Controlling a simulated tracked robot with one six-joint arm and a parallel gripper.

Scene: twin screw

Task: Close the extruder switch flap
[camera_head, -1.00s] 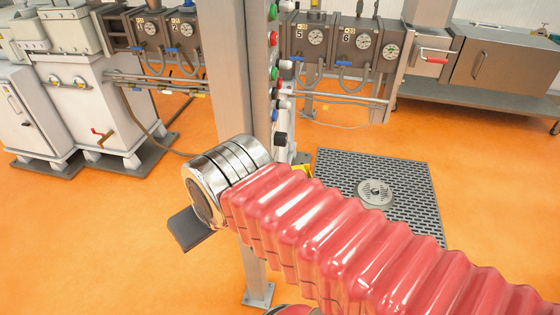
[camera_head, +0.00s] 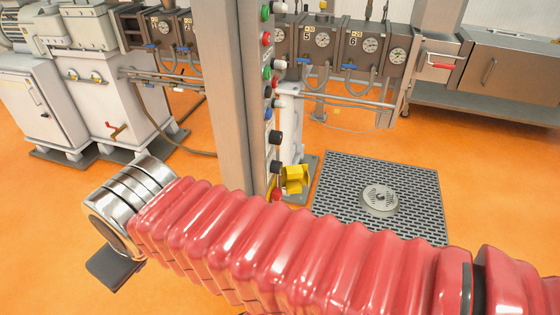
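The extruder switch panel is a narrow grey-white strip on the side of a grey post (camera_head: 225,110), with a column of coloured buttons and knobs. A yellow flap (camera_head: 295,180) sticks out to the right at the bottom of the panel. It appears open, with a red button (camera_head: 277,194) showing beside it. My gripper (camera_head: 113,267) is at the lower left, at the end of my red ribbed arm, left of the post and well apart from the flap. Only one dark finger-like part shows, so its opening cannot be told.
Extruder barrel units with gauges (camera_head: 370,45) and pipes stand behind the post. A floor grate (camera_head: 400,170) lies right of the post. Orange floor around is open.

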